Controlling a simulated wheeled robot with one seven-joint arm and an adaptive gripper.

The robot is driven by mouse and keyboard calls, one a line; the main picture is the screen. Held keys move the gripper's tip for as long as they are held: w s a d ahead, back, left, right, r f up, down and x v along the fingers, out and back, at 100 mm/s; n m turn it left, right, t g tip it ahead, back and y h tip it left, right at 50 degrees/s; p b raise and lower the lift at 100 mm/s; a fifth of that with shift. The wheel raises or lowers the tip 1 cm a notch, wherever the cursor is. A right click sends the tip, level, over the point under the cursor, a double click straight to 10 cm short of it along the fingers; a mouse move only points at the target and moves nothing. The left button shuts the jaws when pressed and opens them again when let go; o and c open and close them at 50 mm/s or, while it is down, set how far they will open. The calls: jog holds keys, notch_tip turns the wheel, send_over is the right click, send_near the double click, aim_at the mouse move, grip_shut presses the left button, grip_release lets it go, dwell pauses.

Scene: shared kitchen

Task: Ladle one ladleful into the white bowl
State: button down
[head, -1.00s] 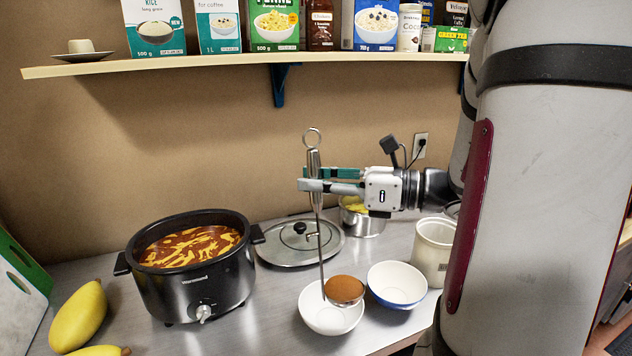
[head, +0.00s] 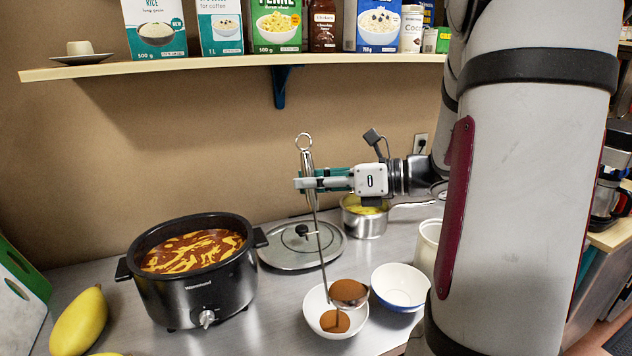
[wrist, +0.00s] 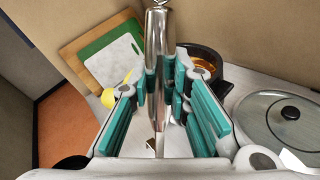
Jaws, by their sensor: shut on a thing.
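My gripper (head: 312,181) is shut on the upright handle of the steel ladle (head: 318,228). The ladle's cup is tilted over the white bowl (head: 312,308), and brown soup (head: 336,321) runs from it and pools in the bowl. Some soup still shows in the cup. The black slow cooker (head: 197,297) stands to the left with red-brown, yellow-streaked soup in it. In the wrist view the ladle handle (wrist: 160,50) stands between the teal finger pads; the cup and the white bowl are hidden there.
A blue-and-white bowl (head: 400,305) stands just right of the white bowl. A glass lid (head: 300,262) lies behind, with a saucepan (head: 365,222) and a pale canister (head: 425,248) at the right. Yellow fruit (head: 80,322) lies front left. A shelf (head: 220,65) with packages runs above.

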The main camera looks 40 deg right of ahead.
jog(key=shift+m+g, duration=0.9)
jog(key=shift+w+d+f+p, duration=0.2)
jog(key=shift+w+f, duration=0.3)
jog(key=shift+w, duration=0.35)
jog(key=shift+w+d+f+p, duration=0.1)
jog(key=shift+w+d+f, duration=0.3)
jog(key=shift+w, duration=0.4)
jog(key=shift+w+d+f+p, duration=0.2)
jog(key=shift+w+f, duration=0.35)
jog(key=shift+w, duration=0.3)
